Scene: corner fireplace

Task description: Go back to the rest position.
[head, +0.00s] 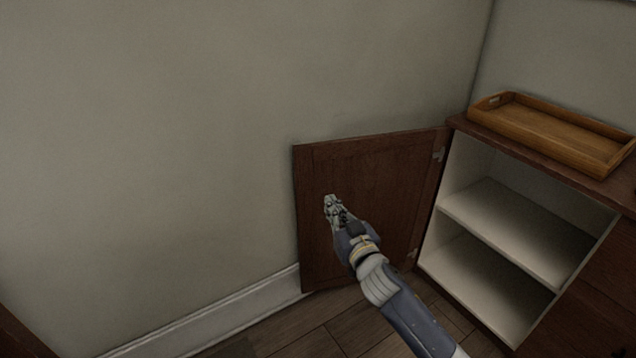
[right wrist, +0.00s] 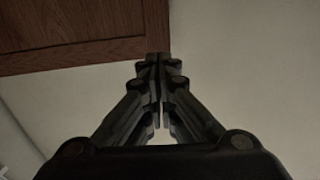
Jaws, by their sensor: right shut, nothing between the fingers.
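My right gripper (head: 330,202) is shut and empty. In the head view it is in front of the inner face of the open cabinet door (head: 385,185); I cannot tell whether it touches the door. In the right wrist view the fingers of my right gripper (right wrist: 158,65) are together, with the wooden door (right wrist: 70,30) at the upper left and pale wall behind. The door stands swung wide open, near the wall. My left gripper is not in view.
The white cabinet interior (head: 475,165) has one shelf (head: 520,230) and looks empty. A wooden tray (head: 555,128) sits on the cabinet top. Plain wall (head: 150,130) with a pale baseboard (head: 230,310) fills the left. Wooden floor (head: 300,330) shows below the door.

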